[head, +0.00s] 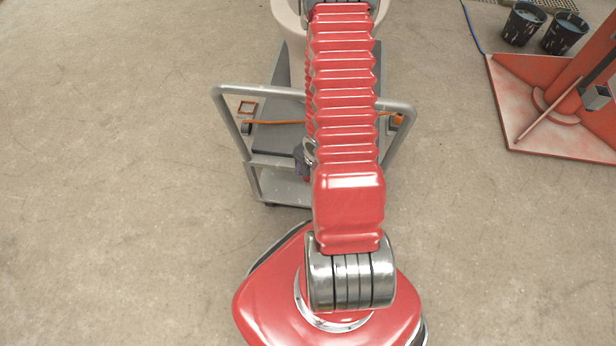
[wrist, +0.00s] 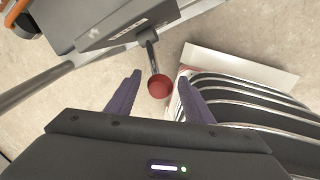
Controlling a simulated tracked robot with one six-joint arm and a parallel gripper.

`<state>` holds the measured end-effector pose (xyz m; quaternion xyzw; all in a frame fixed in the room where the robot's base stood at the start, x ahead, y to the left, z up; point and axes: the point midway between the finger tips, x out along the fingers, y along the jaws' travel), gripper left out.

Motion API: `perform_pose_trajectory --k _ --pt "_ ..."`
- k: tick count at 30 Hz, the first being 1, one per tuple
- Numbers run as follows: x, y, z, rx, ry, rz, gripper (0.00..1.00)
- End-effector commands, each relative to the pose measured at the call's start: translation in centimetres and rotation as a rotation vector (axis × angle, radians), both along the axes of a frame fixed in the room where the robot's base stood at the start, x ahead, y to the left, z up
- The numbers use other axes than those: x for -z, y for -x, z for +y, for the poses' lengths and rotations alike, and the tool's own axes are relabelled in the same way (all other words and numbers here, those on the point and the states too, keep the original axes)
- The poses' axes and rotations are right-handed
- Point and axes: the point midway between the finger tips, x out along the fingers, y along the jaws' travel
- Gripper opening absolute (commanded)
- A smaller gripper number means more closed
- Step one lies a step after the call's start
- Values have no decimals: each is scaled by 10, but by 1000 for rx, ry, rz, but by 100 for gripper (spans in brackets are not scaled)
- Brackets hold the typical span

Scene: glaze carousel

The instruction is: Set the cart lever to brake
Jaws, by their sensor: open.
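The cart (head: 285,190) is grey, with a tubular handle frame, and stands just beyond my base in the head view, partly hidden behind my arm. In the wrist view the lever (wrist: 152,52) is a thin grey rod with a round red knob (wrist: 159,87) at its end. It comes out of a grey box (wrist: 115,22) with a small label that is too small to read. My gripper (wrist: 160,77) is open, with its two dark purple fingers on either side of the knob. There is a gap on both sides. The head view does not show the lever clearly.
The cart's handle tube (wrist: 40,85) runs close to the left of my fingers. An orange bar (head: 275,122) crosses the cart. A red stand (head: 560,95) and two dark buckets (head: 523,24) are at the upper right. The floor at left is clear.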

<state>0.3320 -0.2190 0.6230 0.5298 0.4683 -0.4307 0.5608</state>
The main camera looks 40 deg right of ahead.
Motion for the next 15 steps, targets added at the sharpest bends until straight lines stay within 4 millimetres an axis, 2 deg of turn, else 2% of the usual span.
perform_pose_trajectory --k 7,15 --pt "0 0 0 0 0 0 47" --pt "0 0 0 0 0 0 28"
